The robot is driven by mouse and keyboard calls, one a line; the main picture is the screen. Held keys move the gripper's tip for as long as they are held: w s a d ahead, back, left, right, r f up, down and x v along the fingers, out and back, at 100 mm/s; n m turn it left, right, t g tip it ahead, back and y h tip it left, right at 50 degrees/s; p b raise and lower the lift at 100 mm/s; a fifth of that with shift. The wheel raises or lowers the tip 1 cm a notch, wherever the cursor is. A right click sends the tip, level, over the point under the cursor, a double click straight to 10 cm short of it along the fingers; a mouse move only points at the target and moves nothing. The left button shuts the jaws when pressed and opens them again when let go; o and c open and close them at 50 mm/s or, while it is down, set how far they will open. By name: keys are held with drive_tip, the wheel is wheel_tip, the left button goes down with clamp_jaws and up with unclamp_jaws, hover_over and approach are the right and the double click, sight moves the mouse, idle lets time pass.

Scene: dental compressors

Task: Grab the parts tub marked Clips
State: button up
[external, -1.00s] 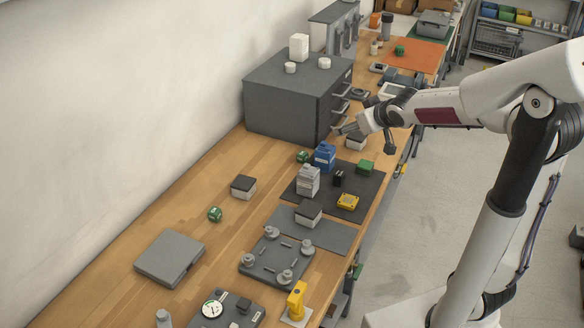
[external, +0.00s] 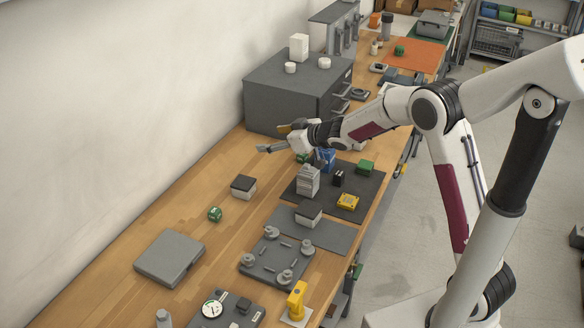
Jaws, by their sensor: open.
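Small tubs with dark lids and pale bodies stand on the bench: one on bare wood (external: 243,188) left of the mats, and one on the grey mat (external: 309,214). A third, near the cabinet's front corner, is mostly hidden behind my arm. No lettering is readable at this size, so I cannot tell which is marked Clips. My gripper (external: 275,140) is open and empty, above the bench in front of the grey cabinet, with its fingers pointing left. In the picture it is above and right of the tub on bare wood, apart from it.
A grey drawer cabinet (external: 290,95) stands behind my gripper. A blue container (external: 327,160) and a grey canister (external: 308,181) stand close below my wrist. A yellow part (external: 347,201) and a green block (external: 365,167) are on the dark mat.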

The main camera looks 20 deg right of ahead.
sight(244, 182)
drive_tip(key=a+f+y, duration=0.1)
drive_tip(key=a+f, duration=0.1)
drive_tip(key=a, duration=0.1)
drive_tip(key=a+f+n+g+y, duration=0.1)
drive_tip(key=a+f, duration=0.2)
drive_tip(key=a+f+n+y, duration=0.1)
drive_tip(key=a+f, duration=0.1)
drive_tip(key=a, duration=0.1)
drive_tip(key=shift+s+a+f+g, duration=0.15)
drive_tip(key=shift+a+g, duration=0.05)
drive_tip(key=shift+g, duration=0.2)
drive_tip(key=shift+f, duration=0.1)
drive_tip(key=shift+f, duration=1.65)
drive_tip(key=shift+f, duration=0.1)
drive_tip(key=shift+f, duration=1.5)
drive_tip(key=shift+a+f, duration=0.15)
drive_tip(key=shift+f, duration=0.1)
drive_tip(key=shift+x, duration=1.3)
drive_tip(key=shift+c, duration=0.3)
drive_tip(key=c, duration=1.2)
